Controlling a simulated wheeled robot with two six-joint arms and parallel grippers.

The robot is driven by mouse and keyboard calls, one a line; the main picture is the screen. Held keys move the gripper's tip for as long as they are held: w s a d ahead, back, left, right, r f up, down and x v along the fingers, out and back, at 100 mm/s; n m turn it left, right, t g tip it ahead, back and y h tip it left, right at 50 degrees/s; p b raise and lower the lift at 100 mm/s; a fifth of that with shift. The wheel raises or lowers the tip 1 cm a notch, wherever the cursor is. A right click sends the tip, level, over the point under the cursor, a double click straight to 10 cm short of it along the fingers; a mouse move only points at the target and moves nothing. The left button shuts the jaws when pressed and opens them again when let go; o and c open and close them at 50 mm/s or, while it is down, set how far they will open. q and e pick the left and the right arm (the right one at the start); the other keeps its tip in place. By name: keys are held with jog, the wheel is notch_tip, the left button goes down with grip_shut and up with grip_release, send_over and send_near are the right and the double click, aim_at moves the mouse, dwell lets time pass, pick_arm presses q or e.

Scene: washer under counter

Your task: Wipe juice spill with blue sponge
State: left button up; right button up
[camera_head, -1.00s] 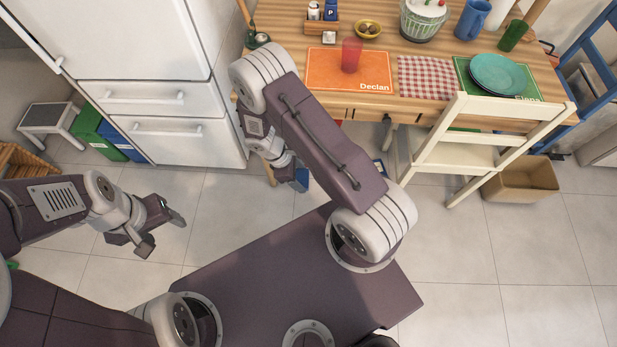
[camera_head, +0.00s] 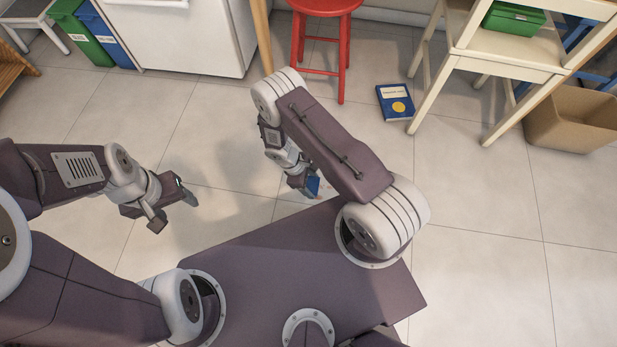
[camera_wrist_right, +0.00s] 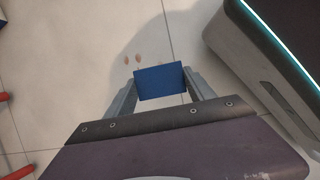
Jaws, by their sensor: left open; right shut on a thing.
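The blue sponge (camera_head: 312,186) is in my right gripper (camera_head: 303,184), low over the floor in the head view. In the right wrist view the sponge (camera_wrist_right: 160,82) sits between both fingers, which are shut on it. Two small brownish spots (camera_wrist_right: 132,59) lie on the pale floor just beyond the sponge, apart from it in the picture. I cannot tell whether they are juice, or whether the sponge touches the floor. My left gripper (camera_head: 174,208) is open and empty, over the floor at the left.
A red stool (camera_head: 322,42) stands at the top middle, with a blue book (camera_head: 395,102) on the floor to its right. A cream chair (camera_head: 505,60) and a cardboard box (camera_head: 572,120) are at the right. Green and blue bins (camera_head: 92,35) are at top left. Floor between is clear.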

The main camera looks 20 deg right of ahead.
pick_arm(q)
jog(key=shift+f, duration=0.5)
pick_arm(e)
jog(key=shift+f, duration=0.5)
pick_arm(q)
jog(key=shift+f, duration=0.1)
pick_arm(e)
jog(key=shift+f, duration=0.1)
